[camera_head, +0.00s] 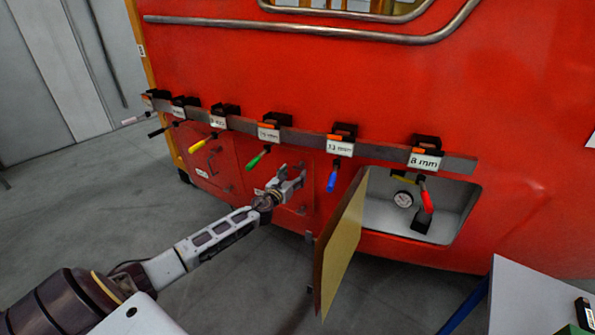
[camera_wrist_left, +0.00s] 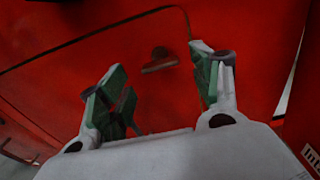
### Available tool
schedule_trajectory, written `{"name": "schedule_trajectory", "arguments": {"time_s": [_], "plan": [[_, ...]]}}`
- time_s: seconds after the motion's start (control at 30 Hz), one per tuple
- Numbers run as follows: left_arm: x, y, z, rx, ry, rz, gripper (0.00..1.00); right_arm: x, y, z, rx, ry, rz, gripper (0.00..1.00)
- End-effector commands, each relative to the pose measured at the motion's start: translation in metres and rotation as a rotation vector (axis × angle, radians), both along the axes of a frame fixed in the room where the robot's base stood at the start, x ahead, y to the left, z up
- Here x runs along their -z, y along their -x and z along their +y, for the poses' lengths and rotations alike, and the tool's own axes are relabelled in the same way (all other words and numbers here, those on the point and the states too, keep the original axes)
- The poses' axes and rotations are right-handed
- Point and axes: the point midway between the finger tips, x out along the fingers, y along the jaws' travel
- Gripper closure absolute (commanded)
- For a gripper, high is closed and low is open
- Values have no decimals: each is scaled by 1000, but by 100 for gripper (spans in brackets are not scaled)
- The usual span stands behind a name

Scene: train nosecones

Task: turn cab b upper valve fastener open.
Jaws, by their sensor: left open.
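My left gripper (camera_head: 291,181) is in front of a closed red hatch (camera_head: 284,212) on the red train nose. In the left wrist view the left gripper (camera_wrist_left: 160,72) is open, with green finger pads apart and nothing held. A small dark fastener (camera_wrist_left: 160,61) on the red hatch shows beyond and between the fingertips, its bar close to level in that picture. The fingers look apart from it. In the head view the gripper covers the upper part of this hatch; a lower fastener (camera_head: 301,210) shows below. My right gripper is not in view.
A rail (camera_head: 300,138) above carries labelled holders with coloured-handled tools; the blue handle (camera_head: 332,180) hangs near my gripper. A white table (camera_head: 530,300) stands front right.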

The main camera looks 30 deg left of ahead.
Motion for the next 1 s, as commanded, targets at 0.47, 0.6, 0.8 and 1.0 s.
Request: {"name": "schedule_trajectory", "arguments": {"time_s": [0.47,0.6,0.8,1.0], "plan": [[-1,-31,3,0,1,-1,36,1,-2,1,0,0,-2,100],[0,-36,3,0,0,0,36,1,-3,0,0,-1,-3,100],[-1,-38,3,1,0,0,36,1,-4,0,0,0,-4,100],[0,-37,3,1,0,0,36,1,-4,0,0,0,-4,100]]}}
